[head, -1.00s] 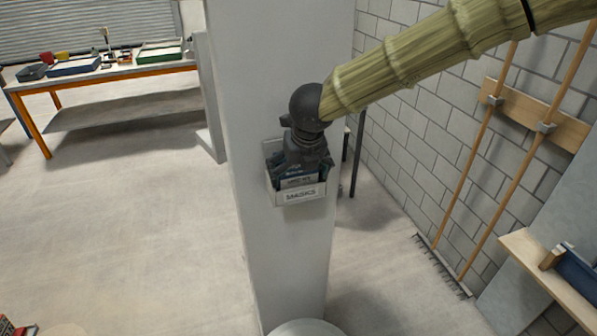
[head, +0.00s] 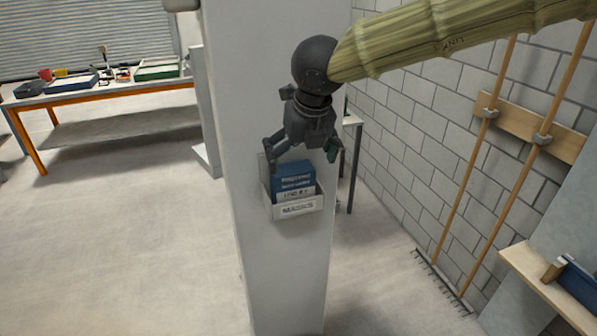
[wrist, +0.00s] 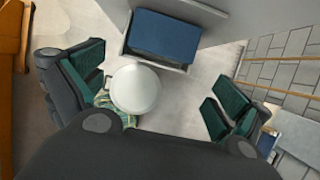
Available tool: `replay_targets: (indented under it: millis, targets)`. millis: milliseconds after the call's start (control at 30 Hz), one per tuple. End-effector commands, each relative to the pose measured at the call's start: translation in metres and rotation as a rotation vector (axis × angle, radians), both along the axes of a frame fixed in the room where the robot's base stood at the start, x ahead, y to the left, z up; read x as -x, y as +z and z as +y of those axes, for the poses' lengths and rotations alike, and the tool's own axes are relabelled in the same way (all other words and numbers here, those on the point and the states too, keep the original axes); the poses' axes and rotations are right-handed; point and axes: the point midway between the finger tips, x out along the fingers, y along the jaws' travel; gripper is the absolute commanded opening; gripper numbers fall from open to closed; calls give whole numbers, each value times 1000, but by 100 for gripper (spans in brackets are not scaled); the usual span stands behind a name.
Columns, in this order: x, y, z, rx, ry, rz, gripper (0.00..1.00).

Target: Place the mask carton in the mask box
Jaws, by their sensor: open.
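The blue mask carton (head: 294,180) stands upright inside the mask box (head: 297,208), a pale open-topped holder with a label reading "MASKS", fixed to the front of the white pillar. The carton's upper part shows above the box's front wall. My gripper (head: 304,162) is open and empty, just above and in front of the carton, with its fingers spread apart. In the wrist view the blue carton (wrist: 163,37) lies beyond the fingertips inside the box (wrist: 125,52), apart from the green-padded fingers (wrist: 155,95).
The white pillar (head: 275,275) stands in mid-view. A block wall with long-handled rakes (head: 470,170) is at the right, beside a wooden shelf (head: 540,285). A workbench (head: 105,88) with trays stands at the far left. The floor at left is clear. A pale round object (wrist: 135,88) shows below.

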Motion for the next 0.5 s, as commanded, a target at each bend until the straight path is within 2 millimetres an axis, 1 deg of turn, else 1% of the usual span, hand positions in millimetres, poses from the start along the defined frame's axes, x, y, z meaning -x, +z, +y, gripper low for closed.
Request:
replay_targets:
  millis: [100,300,433,500]
  targets:
    - [4,9,-1,0,1,-1,100]
    - [6,14,-2,0,1,0,100]
    - [5,12,-2,2,2,0,100]
    - [4,3,-5,19,14,0,100]
